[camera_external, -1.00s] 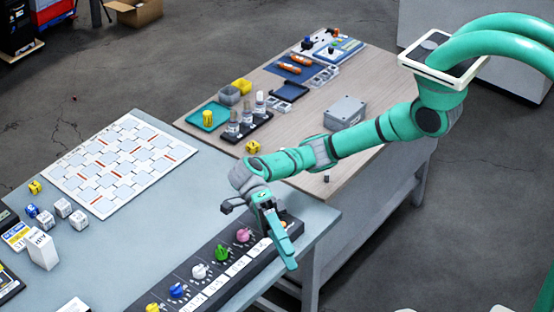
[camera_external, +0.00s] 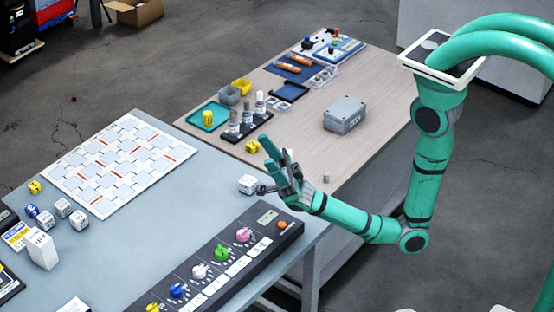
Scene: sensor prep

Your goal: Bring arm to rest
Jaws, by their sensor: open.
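My gripper (camera_external: 268,163) is open and raised above the seam between the grey-blue table (camera_external: 190,210) and the wooden table (camera_external: 350,148). Its fingers point up and to the left. My arm bends down from its mount at the upper right, with the elbow low beyond the wooden table's right edge. I see nothing held between the fingers. A white cube (camera_external: 248,184) with dark marks shows just left of the gripper's base; I cannot tell whether they touch.
A black panel (camera_external: 262,212) with several coloured knobs lies in front of the gripper. A grey box (camera_external: 345,114) stands on the wooden table. A rack of bulb-like parts (camera_external: 246,124) and a yellow cube (camera_external: 252,147) are behind the gripper. A white patterned board (camera_external: 120,163) lies left.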

